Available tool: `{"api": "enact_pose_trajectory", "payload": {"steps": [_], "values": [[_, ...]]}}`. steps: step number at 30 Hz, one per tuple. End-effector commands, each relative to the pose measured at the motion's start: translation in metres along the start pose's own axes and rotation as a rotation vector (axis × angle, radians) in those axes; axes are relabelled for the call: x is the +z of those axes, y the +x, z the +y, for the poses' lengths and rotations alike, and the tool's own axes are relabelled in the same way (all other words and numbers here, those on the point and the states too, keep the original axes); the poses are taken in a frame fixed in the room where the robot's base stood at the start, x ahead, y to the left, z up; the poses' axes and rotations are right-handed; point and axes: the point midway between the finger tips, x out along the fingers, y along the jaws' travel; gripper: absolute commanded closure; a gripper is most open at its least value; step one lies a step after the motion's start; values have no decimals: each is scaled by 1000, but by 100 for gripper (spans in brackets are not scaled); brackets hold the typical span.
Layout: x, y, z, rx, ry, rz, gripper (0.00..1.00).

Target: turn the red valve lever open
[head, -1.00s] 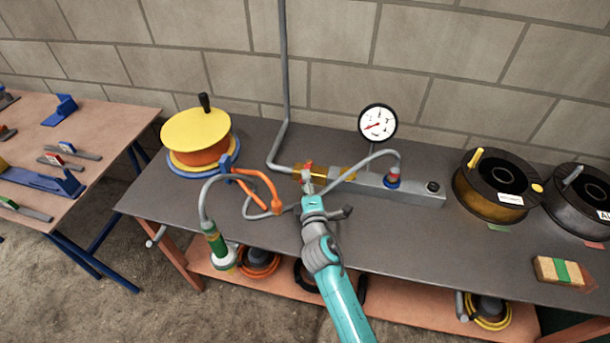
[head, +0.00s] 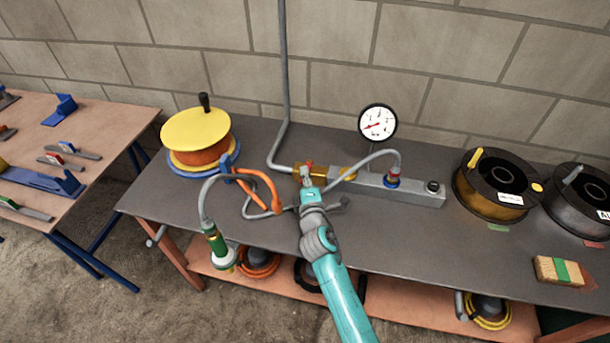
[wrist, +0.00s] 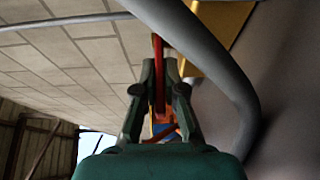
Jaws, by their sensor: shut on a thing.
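The brass valve (wrist: 222,40) is at the upper right there. In the head view my arm hides most of the lever and my gripper (head: 310,180). I cannot tell the lever's exact angle.
A grey hose (wrist: 215,60) curves close beside my gripper. A pressure gauge (head: 377,122) stands behind the grey manifold bar (head: 410,192). Black spools (head: 478,190) stand to the right.

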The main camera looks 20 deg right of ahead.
Motion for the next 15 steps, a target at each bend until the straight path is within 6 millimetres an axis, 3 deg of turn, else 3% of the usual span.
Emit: {"api": "enact_pose_trajectory", "payload": {"steps": [15], "values": [[-7, 3, -4, -8, -1, -119, 100]]}}
